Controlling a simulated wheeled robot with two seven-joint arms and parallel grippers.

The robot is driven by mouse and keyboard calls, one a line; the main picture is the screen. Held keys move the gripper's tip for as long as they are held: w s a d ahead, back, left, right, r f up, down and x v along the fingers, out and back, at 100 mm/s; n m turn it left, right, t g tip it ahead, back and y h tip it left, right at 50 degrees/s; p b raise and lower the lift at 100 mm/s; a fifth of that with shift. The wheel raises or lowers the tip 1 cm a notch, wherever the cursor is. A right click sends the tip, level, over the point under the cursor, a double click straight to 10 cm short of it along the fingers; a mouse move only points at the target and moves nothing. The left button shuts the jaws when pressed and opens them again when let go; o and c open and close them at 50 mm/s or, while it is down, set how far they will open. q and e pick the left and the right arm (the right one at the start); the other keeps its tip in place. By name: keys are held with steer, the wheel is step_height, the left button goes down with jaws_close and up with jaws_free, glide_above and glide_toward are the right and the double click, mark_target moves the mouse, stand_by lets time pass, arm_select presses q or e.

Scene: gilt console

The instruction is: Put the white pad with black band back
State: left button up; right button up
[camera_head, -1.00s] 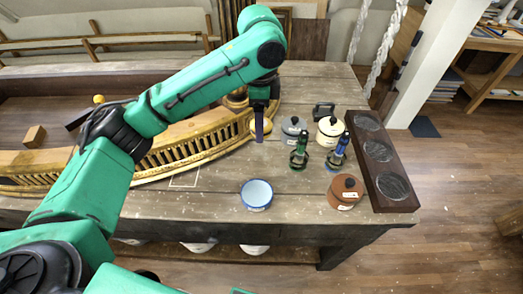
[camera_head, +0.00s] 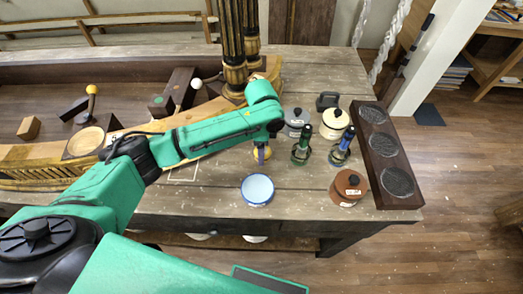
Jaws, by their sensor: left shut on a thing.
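My left gripper (camera_head: 262,154) is over the table, behind the blue-rimmed dish (camera_head: 257,189), with its fingers pointing down. It is shut on a small yellowish round thing, mostly hidden by the fingers. I cannot make out a white pad with a black band for certain. A cream round pot with a black knob (camera_head: 334,123) stands at the back right, apart from the gripper. A dark rack (camera_head: 386,151) with three round dark recesses lies along the right edge. My right gripper is not in view.
A black block (camera_head: 327,101) is behind. Gilt columns (camera_head: 234,50) rise at back left.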

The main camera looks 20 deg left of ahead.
arm_select(q)
steer(key=shift+f, duration=0.5)
steer(key=o, duration=1.2)
steer(key=shift+f, duration=0.15)
step_height(320, 180, up, 12)
steer(key=shift+r+b, duration=0.2)
steer(key=shift+b, duration=0.95)
